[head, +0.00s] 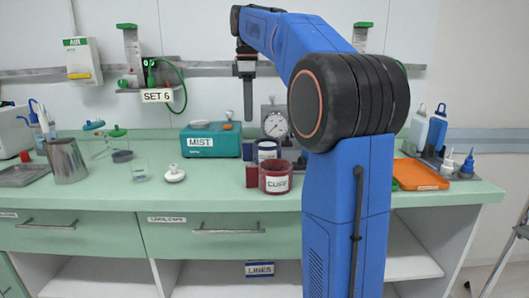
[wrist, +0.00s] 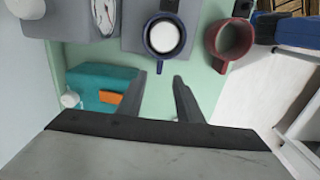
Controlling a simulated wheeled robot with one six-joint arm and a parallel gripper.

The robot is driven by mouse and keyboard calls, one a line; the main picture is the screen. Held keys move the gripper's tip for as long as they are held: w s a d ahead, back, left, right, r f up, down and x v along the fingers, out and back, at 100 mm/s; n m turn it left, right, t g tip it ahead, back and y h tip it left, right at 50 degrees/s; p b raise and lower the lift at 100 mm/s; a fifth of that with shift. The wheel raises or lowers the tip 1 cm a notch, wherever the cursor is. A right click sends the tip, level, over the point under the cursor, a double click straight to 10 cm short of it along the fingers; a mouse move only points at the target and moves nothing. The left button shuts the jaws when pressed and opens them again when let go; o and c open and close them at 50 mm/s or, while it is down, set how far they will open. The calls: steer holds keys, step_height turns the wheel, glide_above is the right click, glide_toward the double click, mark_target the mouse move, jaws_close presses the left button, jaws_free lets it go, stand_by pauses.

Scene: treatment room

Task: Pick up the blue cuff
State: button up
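In the wrist view the blue cuff (wrist: 165,54) shows from above as a ring with a pale inside, upper centre, on a grey plate. The red cuff (wrist: 216,42) is to its right there. My gripper (head: 248,118) hangs over the counter, above and left of the blue cuff in the head view. In the wrist view my gripper (wrist: 170,72) has its two fingers apart, empty, just short of the blue ring.
A round gauge (head: 275,123) stands behind the blue cuff. The teal MIST box (head: 212,140) is to the left, also in the wrist view (wrist: 108,78). An orange tray (head: 420,175) and bottles stand at the right.

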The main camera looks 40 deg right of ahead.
mark_target(249, 143)
step_height(249, 143, down, 12)
steer(key=shift+f, duration=0.1)
jaws_close()
stand_by(0.6)
